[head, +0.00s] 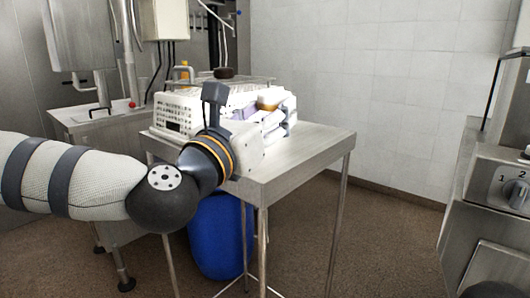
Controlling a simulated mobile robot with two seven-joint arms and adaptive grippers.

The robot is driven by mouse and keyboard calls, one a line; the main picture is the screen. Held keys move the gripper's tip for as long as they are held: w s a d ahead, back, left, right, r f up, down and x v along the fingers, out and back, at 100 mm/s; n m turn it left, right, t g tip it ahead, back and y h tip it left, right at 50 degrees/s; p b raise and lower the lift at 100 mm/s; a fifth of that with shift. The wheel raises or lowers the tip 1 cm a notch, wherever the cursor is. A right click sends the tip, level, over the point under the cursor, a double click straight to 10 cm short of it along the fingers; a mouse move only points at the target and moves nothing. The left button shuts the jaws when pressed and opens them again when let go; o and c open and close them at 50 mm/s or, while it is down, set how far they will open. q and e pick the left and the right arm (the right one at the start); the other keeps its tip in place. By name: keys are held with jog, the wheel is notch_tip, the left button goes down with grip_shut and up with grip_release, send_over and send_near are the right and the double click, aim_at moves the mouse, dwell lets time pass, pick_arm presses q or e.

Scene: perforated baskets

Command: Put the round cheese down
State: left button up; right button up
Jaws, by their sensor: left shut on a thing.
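My left gripper (215,140) is over the near left part of the metal table, in front of the baskets. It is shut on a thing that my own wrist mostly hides. I take it for the round cheese, but its outline cannot be made out. My right gripper is not in view.
The metal table (310,150) is bare on its right side. A blue barrel (218,235) stands under it. A metal sink unit (95,125) is behind at the left. An appliance with a dial (510,190) stands at the right edge.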

aim_at(270, 167)
pick_arm(q)
jog(key=w+f, duration=0.1)
jog(key=f, duration=0.1)
jog(key=w+f, duration=0.1)
jog(key=f, duration=0.2)
jog(key=w+f, duration=0.2)
jog(key=shift+w+d+f+b, duration=0.1)
jog(key=shift+d+f+b, duration=0.1)
jog(key=shift+f+b, duration=0.15)
jog(key=shift+f, duration=0.35)
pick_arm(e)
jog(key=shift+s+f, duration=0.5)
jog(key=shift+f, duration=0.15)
